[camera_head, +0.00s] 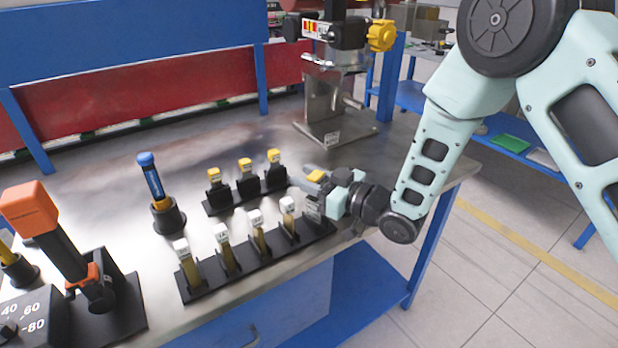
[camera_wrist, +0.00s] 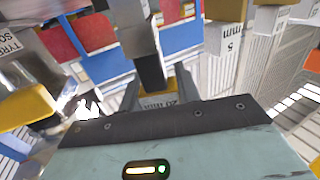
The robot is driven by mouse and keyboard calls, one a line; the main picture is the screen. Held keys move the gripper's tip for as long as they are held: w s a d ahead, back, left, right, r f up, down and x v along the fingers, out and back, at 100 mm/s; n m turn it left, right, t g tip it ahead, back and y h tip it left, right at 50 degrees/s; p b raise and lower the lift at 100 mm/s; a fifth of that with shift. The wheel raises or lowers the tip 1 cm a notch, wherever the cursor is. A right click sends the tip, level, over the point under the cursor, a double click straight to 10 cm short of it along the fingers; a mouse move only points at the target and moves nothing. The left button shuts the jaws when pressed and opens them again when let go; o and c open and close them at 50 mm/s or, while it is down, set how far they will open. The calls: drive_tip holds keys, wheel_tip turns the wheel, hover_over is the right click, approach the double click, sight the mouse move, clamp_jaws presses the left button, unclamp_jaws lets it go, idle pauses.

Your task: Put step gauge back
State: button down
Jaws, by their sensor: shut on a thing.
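My gripper (camera_head: 312,184) is at the right end of two black gauge racks, low over the table. It is shut on a yellow-capped gauge, whose yellow top (camera_head: 316,175) shows between the fingers. In the wrist view my gripper (camera_wrist: 160,95) holds the yellow piece (camera_wrist: 160,100), which bears a label that is hard to read. The back rack (camera_head: 222,208) carries three yellow-capped gauges (camera_head: 245,165). The front rack (camera_head: 205,287) carries several white-capped gauges (camera_head: 255,218). Whether the held gauge touches a rack is hidden by my gripper.
A white block marked 5 mm (camera_wrist: 228,40) is close by in the wrist view. A blue-handled tool (camera_head: 152,180) stands in a round holder left of the racks. An orange-headed tool (camera_head: 30,208) is at far left. A metal stand (camera_head: 335,130) is behind my gripper.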

drive_tip(key=shift+f+b, duration=0.35)
drive_tip(key=c, duration=0.9)
unclamp_jaws()
drive_tip(key=b+v, duration=0.4)
drive_tip(key=v, duration=1.3)
drive_tip(key=s+m+g+h, duration=0.1)
drive_tip(key=s+g+h, duration=0.2)
drive_tip(key=s, duration=0.4)
drive_tip(key=s+r+m+g+h, duration=0.1)
drive_tip(key=s+g+h, duration=0.2)
drive_tip(key=s+h, duration=0.3)
drive_tip(key=s+d+m+g+h, duration=0.1)
drive_tip(key=s+g+h, duration=0.2)
drive_tip(key=s, duration=0.6)
drive_tip(key=shift+s+r+m+g+h, duration=0.15)
drive_tip(key=shift+m+g+h, duration=0.05)
drive_tip(key=shift+h, duration=0.4)
drive_tip(key=shift+s+r+m+g+h, duration=0.1)
drive_tip(key=shift+r+m+g+h, duration=0.1)
drive_tip(key=shift+h, duration=0.4)
